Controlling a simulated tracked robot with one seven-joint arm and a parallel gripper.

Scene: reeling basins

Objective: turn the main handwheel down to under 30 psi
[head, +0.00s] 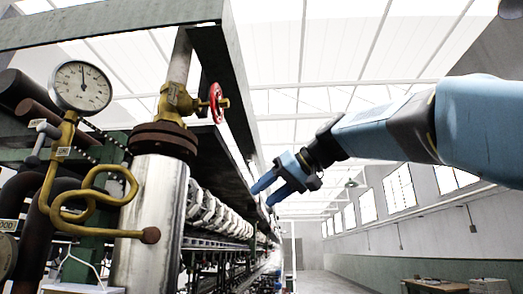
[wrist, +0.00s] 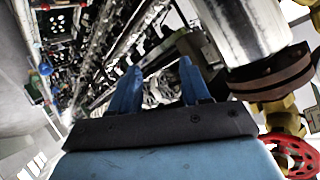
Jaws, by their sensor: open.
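The red handwheel (head: 217,103) is mounted on a brass valve (head: 177,103) on top of a wide silver pipe (head: 155,215). A round white pressure gauge (head: 81,87) stands left of it; its needle points about straight up, and its numbers are too small to read. My gripper (head: 267,194) is open and empty, to the right of and below the handwheel, well apart from it. In the wrist view my blue fingers (wrist: 156,80) are spread with nothing between them. The handwheel also shows there at the lower right (wrist: 290,155), beside the gripper.
A brass coiled tube (head: 95,195) runs from the gauge to the silver pipe. A dark green overhead beam (head: 110,24) crosses above the valve. A long machine with rows of reels (head: 215,215) recedes behind my gripper. The aisle to the right is open, with a bench (head: 435,286) low down.

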